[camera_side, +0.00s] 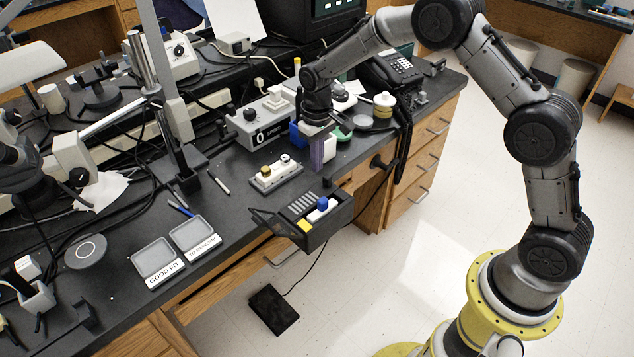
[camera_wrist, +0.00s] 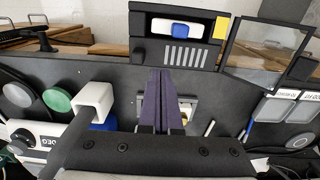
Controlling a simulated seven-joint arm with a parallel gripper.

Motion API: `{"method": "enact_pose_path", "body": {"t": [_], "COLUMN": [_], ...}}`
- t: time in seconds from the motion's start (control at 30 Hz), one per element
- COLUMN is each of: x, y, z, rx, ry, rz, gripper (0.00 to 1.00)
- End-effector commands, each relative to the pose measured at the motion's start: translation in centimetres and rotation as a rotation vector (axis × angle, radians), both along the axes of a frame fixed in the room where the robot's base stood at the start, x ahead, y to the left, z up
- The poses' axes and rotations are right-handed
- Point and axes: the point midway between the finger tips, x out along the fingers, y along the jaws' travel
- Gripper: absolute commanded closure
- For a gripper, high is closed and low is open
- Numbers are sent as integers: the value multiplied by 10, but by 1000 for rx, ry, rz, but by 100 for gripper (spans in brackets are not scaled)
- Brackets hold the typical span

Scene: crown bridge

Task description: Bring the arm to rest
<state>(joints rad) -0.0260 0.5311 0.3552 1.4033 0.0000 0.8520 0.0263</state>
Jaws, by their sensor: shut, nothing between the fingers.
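My gripper (camera_side: 320,165) hangs from my arm over the black bench, its purple fingers together and empty. It is just right of a pale metal block (camera_side: 276,174) that carries a yellow-topped piece (camera_side: 266,172) and a small white piece (camera_side: 285,158). In the wrist view the shut fingers (camera_wrist: 160,72) point up the picture and hide part of the block (camera_wrist: 187,100). I cannot tell the height of the fingertips above the bench.
A black box (camera_side: 318,232) with its lid open, holding a blue-and-white item (camera_side: 322,205), stands at the bench's front edge. Left are two grey trays, one labelled GOOD FIT (camera_side: 157,260). A grey instrument (camera_side: 262,125), jars (camera_side: 382,105) and a phone (camera_side: 393,72) stand behind.

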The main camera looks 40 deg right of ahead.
Motion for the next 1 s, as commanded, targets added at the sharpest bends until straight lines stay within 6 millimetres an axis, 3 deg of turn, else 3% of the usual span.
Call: {"method": "enact_pose_path", "body": {"t": [0.07,0.17,0.27,0.37,0.5,0.7,0.87,1.0], "x": [1,8,9,-6,-42,-113,-178,-237], "y": [0,-1,-2,-4,-6,-9,-11,-12], "z": [4,29,75,127,188,247,271,271], "rx": [0,2,3,5,6,7,6,4], "ry": [-9,-61,-139,-219,-312,-422,-498,-548], "rz": [-1,-2,-5,-7,-9,-11,-11,-11], "gripper": [100,100,100,100,100,100,100,100]}}
